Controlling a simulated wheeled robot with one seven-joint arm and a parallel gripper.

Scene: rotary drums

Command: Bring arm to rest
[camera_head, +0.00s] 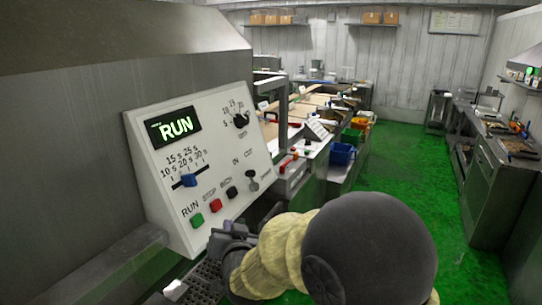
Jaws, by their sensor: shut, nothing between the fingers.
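My gripper (226,236) is at the lower middle of the head view, just below and in front of the white control panel (218,130). It is shut and empty, though its fingertips are small and dark here. My arm curves from it to the lower right and hides part of the floor. The panel has a display (173,126) lit with RUN in green. It has a blue slider (189,180), a black dial (241,120), a green button (197,220), a red button (215,206), a black button (232,192) and a small toggle (252,180).
A large grey machine housing (70,150) fills the left side. Beyond the panel runs a bench with bins, including a blue bin (341,153). A steel counter (490,180) stands along the right wall. Open green floor (400,175) lies between them.

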